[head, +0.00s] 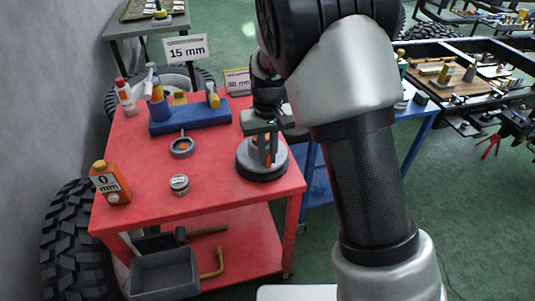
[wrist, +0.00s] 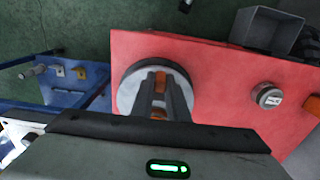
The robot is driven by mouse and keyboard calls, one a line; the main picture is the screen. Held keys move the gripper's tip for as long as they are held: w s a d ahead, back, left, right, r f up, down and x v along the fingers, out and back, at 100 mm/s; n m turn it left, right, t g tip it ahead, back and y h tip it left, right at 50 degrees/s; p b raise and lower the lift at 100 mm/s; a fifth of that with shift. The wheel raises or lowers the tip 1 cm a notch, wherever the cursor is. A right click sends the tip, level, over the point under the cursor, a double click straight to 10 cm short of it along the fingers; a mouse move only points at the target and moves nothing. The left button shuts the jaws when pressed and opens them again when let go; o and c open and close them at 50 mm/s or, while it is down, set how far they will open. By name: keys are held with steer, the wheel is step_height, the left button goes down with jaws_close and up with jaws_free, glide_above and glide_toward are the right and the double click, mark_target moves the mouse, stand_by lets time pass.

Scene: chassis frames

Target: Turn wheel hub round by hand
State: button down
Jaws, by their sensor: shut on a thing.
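The wheel hub (head: 249,160) is a round grey disc with a dark base, lying flat on the red cart near its right edge. It also shows in the wrist view (wrist: 129,92), with an orange part at its middle. My gripper (head: 267,150) points down over the hub's centre and is shut on the orange part. In the wrist view its two dark fingers (wrist: 160,88) lie either side of the orange part and hide some of the hub.
The red cart top (head: 222,184) is clear in front of the hub. A grey ring (head: 182,146), a small round tin (head: 179,184) and an orange bottle (head: 110,183) stand to the left. A blue block (head: 190,121) with tools is behind. A blue bench (head: 415,118) is right.

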mark_target(282, 156)
steer(key=shift+w+d+n, duration=0.1)
steer(key=shift+d+n, duration=0.1)
steer(key=shift+n, duration=0.1)
steer(key=shift+w+d+n, duration=0.3)
steer(key=shift+d+n, duration=0.4)
steer(key=shift+n, duration=0.7)
steer(key=shift+w+d+n+p, duration=0.2)
steer(key=shift+w+d+n, duration=0.05)
steer(key=shift+n, duration=0.35)
steer(key=shift+w+d+n+p, duration=0.15)
steer(key=shift+w+d+n, duration=0.1)
steer(key=shift+n, duration=0.35)
steer(key=shift+w+d+n+p, duration=0.2)
steer(key=shift+w+d+n, duration=0.1)
steer(key=shift+n, duration=0.4)
steer(key=shift+w+d+n+p, duration=0.2)
steer(key=shift+w+n, duration=0.1)
steer(key=shift+n, duration=0.4)
steer(key=shift+w+d+n+p, duration=0.2)
steer(key=shift+w+n+p, duration=0.25)
steer(key=shift+n, duration=0.55)
steer(key=shift+w, duration=0.15)
steer(key=c, duration=1.7)
jaws_free()
steer(key=shift+r, duration=0.1)
